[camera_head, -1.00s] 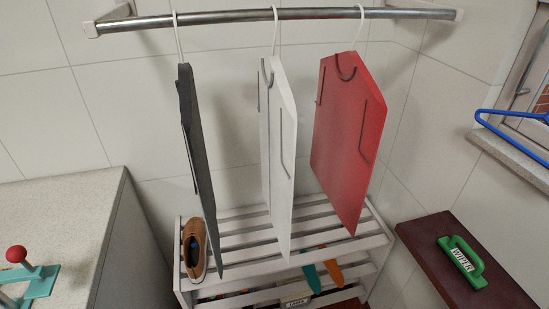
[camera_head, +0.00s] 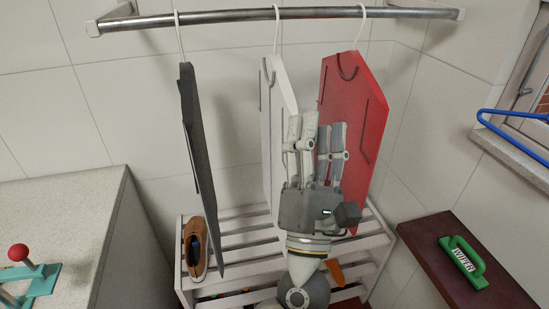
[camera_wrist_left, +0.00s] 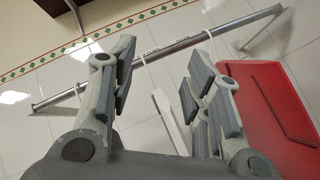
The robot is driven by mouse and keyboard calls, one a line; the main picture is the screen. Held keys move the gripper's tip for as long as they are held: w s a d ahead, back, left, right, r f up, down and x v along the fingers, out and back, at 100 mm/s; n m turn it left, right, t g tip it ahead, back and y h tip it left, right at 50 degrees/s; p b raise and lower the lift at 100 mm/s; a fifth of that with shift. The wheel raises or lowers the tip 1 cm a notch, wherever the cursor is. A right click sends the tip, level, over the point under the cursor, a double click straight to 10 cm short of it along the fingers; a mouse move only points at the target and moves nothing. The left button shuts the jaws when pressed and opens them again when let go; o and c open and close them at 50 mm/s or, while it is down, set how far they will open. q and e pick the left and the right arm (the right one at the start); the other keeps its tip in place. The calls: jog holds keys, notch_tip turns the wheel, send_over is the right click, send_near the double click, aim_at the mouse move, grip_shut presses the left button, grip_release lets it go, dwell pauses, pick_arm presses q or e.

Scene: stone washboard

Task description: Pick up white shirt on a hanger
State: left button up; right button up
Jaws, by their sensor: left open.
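The white shirt (camera_head: 268,125) hangs from a white hanger (camera_head: 276,28) on the metal rail, between a dark shirt and a red shirt. My left gripper (camera_head: 317,135) is open, fingers pointing up, in front of the white shirt's right side and the red shirt's left side. It hides the lower right part of the white shirt. In the left wrist view the gripper (camera_wrist_left: 155,85) is open, and the white shirt (camera_wrist_left: 170,118) shows as a narrow strip between the fingers, beyond them. Nothing is in its grasp. My right gripper is not in view.
The dark shirt (camera_head: 200,165) hangs left and the red shirt (camera_head: 368,110) right, close to my gripper. The rail (camera_head: 230,16) runs above. A slatted rack (camera_head: 240,222) with a brown shoe (camera_head: 195,248) stands below. A blue hanger (camera_head: 515,125) lies at right.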

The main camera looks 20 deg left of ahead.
aim_at(296, 150)
pick_arm(q)
jog(key=w+f+n+g+y, duration=0.1)
jog(key=f+n+g, duration=0.2)
jog(key=n, duration=0.1)
jog(key=w+a+f+n+g+y, duration=0.1)
jog(key=f+n+g+y, duration=0.1)
jog(key=f+n+g, duration=0.1)
jog(key=w+f+n+g+y, duration=0.1)
jog(key=f+n+g, duration=0.2)
jog(key=n, duration=0.3)
jog(key=shift+w+a+g+y, duration=0.2)
jog(key=shift+a+g+y, duration=0.15)
jog(key=shift+g, duration=0.65)
jog(key=p+x, duration=0.1)
jog(key=x, duration=0.1)
jog(key=p+x, duration=0.1)
jog(key=x, duration=0.1)
jog(key=p+x, duration=0.1)
jog(key=x, duration=0.1)
jog(key=shift+w+a+f, duration=0.2)
jog(key=shift+f, duration=0.15)
jog(key=p+x, duration=0.2)
jog(key=x, duration=0.2)
jog(key=shift+a+f, duration=0.2)
jog(key=shift+a, duration=0.05)
jog(key=shift+s+d, duration=0.1)
jog(key=shift+d, duration=0.05)
jog(key=shift+c, duration=0.9)
grip_shut()
